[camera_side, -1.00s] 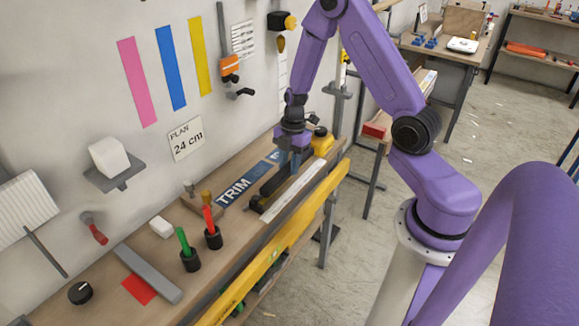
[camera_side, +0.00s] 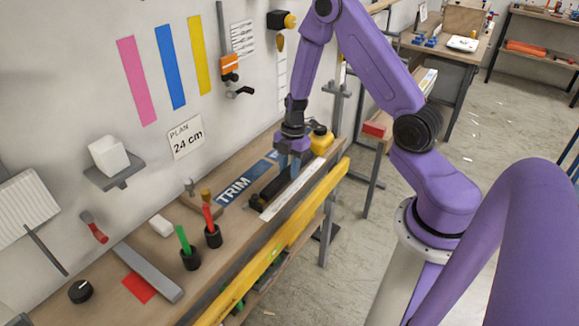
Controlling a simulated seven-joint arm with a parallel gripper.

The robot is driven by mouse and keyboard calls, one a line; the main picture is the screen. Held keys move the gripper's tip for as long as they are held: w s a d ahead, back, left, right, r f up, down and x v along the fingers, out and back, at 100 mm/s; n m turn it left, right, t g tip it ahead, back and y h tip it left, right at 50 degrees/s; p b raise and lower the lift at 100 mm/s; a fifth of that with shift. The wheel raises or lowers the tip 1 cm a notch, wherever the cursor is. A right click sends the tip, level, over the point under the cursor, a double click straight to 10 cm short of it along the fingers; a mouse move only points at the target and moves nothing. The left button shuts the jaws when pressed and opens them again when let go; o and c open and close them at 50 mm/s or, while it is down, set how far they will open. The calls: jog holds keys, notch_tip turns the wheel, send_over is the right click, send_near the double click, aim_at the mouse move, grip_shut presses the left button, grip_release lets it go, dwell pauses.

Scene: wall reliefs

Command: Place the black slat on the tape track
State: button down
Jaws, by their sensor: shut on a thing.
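The black slat (camera_side: 272,188) is a long dark bar at the workbench's far part, between the blue TRIM label and a white strip. My gripper (camera_side: 288,168) points down and is shut on the slat, towards its far end. The fingers hide part of the slat, and I cannot tell whether it rests on the bench or is just above it. Three upright tape tracks are on the wall: pink (camera_side: 137,80), blue (camera_side: 170,68) and yellow (camera_side: 199,56). All three are bare.
The TRIM label (camera_side: 236,184) and white strip (camera_side: 291,190) flank the slat. A yellow container (camera_side: 321,143) stands behind the gripper. Pen cups (camera_side: 213,237), a grey bar (camera_side: 150,273) and a yellow level (camera_side: 275,255) are nearer. A shelf with a white block (camera_side: 109,155) juts from the wall.

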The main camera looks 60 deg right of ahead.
jog(key=c, duration=0.8)
grip_release()
jog(key=shift+f, duration=0.3)
jog(key=shift+w+a+r, duration=0.1)
jog(key=shift+r, duration=0.35)
notch_tip(320, 180, up, 12)
jog(key=d, duration=0.2)
jog(key=s+a+r+m, duration=0.1)
jog(key=s+a+r, duration=0.2)
jog(key=s+a, duration=0.3)
jog(key=s+a+r+m, duration=0.1)
jog(key=s+a+r, duration=0.25)
jog(key=a, duration=0.45)
jog(key=s+a+r+m+h, duration=0.1)
jog(key=s+a+r+m, duration=0.1)
jog(key=s, duration=1.4)
jog(key=shift+a+m, duration=0.45)
jog(key=shift+m, duration=0.25)
jog(key=shift+w, duration=0.1)
